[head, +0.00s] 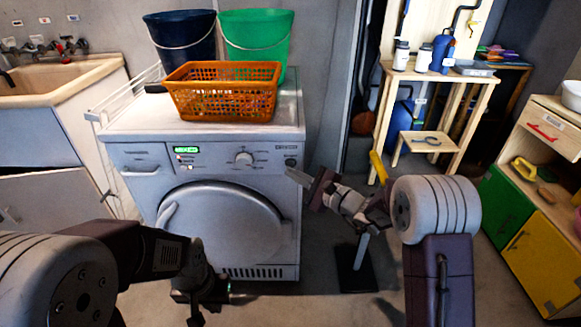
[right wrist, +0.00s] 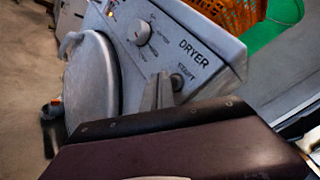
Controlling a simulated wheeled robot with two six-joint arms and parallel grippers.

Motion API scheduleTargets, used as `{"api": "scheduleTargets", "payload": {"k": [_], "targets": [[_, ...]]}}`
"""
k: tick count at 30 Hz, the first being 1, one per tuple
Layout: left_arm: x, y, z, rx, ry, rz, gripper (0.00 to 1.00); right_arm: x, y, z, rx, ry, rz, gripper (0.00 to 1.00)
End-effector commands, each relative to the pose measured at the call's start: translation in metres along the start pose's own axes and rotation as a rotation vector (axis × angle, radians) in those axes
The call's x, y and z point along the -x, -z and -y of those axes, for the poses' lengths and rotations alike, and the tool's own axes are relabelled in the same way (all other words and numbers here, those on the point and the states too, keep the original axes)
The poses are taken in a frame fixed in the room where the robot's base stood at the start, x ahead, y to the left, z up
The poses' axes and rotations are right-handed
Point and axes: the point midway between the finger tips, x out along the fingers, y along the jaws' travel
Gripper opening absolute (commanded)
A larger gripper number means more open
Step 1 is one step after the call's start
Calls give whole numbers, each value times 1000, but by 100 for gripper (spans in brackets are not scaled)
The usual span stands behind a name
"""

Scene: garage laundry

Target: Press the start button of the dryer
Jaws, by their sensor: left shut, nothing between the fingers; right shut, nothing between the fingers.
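The white dryer (head: 278,196) stands left of centre in the head view, with its round door shut and a green-lit display (head: 186,150) on its panel. Its round start button (right wrist: 177,82), under the printed word START, is at the panel's right end in the right wrist view. My right gripper (head: 291,173) is shut and empty, its tips at the panel's right end. In the right wrist view the fingertips (right wrist: 162,78) appear just left of the button; I cannot tell whether they touch the dryer. My left gripper (head: 195,314) is shut and empty, low in front of the dryer.
An orange basket (head: 222,105), a blue bucket (head: 182,45) and a green bucket (head: 256,42) stand on the dryer. A sink (head: 60,85) is at left. A wooden table (head: 440,76) and a cabinet (head: 530,215) are at right. The dryer's knob (head: 243,158) is mid-panel.

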Motion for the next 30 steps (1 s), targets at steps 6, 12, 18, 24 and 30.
{"api": "scheduleTargets", "payload": {"k": [6, 12, 18, 24, 30], "targets": [[-1, 0, 0, 0, 0, 0, 0, 1, -1, -1, 0, 0, 0, 0], [-12, -1, 0, 0, 0, 0, 0, 14, -9, -12, 1, 0, 1, 0], [-21, -2, 0, 0, 0, 0, 0, 28, -20, -22, 0, -1, 1, 0], [-24, -2, 0, 0, 0, 0, 0, 35, -26, -26, 1, -1, 1, 0], [-23, -2, 0, 0, 0, 0, 0, 35, -26, -25, 0, -1, 0, 0]]}}
